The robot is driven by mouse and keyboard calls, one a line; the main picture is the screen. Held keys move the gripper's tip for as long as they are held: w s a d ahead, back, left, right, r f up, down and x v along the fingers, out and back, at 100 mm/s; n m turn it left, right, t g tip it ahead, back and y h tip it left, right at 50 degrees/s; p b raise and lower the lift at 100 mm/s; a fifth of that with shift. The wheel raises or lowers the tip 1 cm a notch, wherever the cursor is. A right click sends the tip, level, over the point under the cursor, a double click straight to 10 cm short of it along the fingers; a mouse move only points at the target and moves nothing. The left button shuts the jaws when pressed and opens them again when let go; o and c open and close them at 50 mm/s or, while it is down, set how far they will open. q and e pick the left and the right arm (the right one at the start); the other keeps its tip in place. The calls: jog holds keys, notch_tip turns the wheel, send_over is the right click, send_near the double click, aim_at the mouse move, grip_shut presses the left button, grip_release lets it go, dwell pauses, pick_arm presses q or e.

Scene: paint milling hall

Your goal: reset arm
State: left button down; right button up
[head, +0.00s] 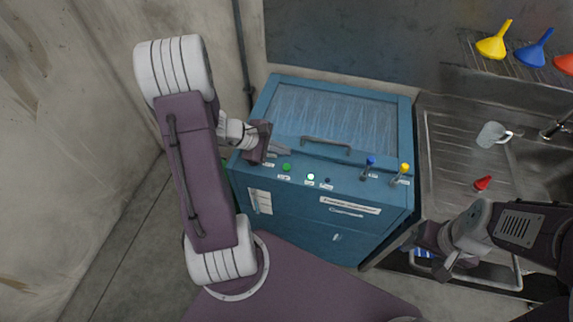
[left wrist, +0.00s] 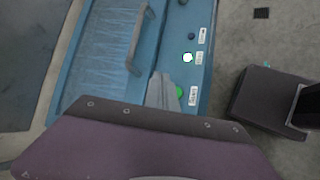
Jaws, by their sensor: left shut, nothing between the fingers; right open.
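My left gripper (head: 281,149) is shut and empty above the left part of the blue machine's top (head: 262,110), near the green button (head: 287,167). In the left wrist view its closed fingers (left wrist: 163,92) show beside the green button (left wrist: 180,92) and below the lid handle (left wrist: 138,42). I cannot tell whether the fingers touch the panel. My right gripper (head: 408,250) is at the lower right, in front of the machine's right side and the sink unit; it is open, with nothing seen in it.
The panel has a lit white button (head: 310,177), a dark button (head: 327,181), a blue lever (head: 369,165) and a yellow lever (head: 402,171). A sink (head: 440,140) at right holds a clear mug (head: 492,134) and a red piece (head: 482,183). Funnels (head: 492,47) lie on a rack. A wall stands at left.

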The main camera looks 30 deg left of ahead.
dwell(0.5)
pick_arm(q)
jog(key=shift+d, duration=0.35)
jog(key=s+d+r+m+g+h, duration=0.1)
jog(key=d+r+m+g, duration=0.1)
jog(key=d+m, duration=0.3)
jog(key=s+d+r+m+g, duration=0.1)
jog(key=d+r+m, duration=0.1)
jog(key=d, duration=0.5)
jog(key=s+d+f+m+g+y, duration=0.15)
jog(key=s+m+g+y, duration=0.25)
jog(key=s+m, duration=0.65)
jog(key=a+y, duration=0.1)
jog(key=a, duration=0.1)
jog(key=a+f+y, duration=0.1)
jog(key=a, duration=0.1)
jog(key=a+m+t, duration=0.1)
jog(key=shift+w+a+f+y, duration=0.15)
jog(key=shift+w+a+y, duration=0.2)
jog(key=shift+a+y, duration=0.05)
jog(key=shift+s, duration=0.15)
